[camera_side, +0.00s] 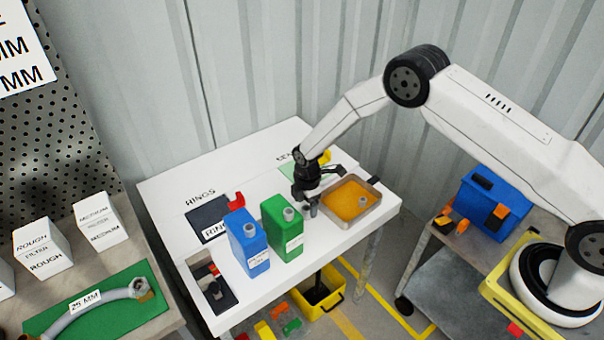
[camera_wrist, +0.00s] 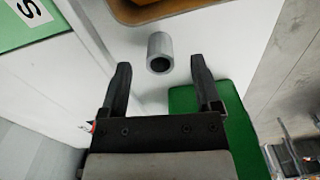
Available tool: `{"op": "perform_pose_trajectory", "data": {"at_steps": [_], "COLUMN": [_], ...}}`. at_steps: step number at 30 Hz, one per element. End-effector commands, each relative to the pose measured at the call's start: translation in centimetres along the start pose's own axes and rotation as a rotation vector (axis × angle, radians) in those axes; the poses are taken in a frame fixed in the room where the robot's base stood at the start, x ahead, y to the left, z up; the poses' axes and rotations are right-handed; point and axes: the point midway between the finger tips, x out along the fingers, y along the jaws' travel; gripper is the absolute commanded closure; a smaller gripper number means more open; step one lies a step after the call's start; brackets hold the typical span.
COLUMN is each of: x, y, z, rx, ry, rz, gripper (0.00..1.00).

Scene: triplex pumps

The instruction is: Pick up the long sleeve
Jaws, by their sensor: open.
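A grey hollow sleeve (camera_wrist: 160,52) stands upright on the white table, just outside the tray. In the wrist view my gripper (camera_wrist: 160,70) is open and empty, with one finger to each side of the sleeve's line. The sleeve shows just past the fingertips, apart from both. I cannot tell the height gap. Another short grey ring-like piece (camera_side: 362,201) sits in the orange-floored tray (camera_side: 327,218).
A green can (camera_side: 281,228) stands close to my gripper, also in the wrist view (camera_wrist: 212,108). A blue can (camera_side: 246,244) stands left of it. The table's right edge is near the tray.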

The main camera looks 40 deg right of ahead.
Motion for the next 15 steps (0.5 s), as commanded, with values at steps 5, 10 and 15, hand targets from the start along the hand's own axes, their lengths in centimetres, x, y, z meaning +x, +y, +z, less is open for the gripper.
{"op": "perform_pose_trajectory", "data": {"at_steps": [5,10,15], "x": [1.9,2.5,2.5], "y": [-0.1,0.0,0.0], "z": [-0.1,-0.1,-0.1], "rx": [0.0,0.0,0.0], "ry": [0.0,0.001,0.001], "rz": [-0.002,0.001,0.001], "gripper": [0.19,0.19,0.19]}}
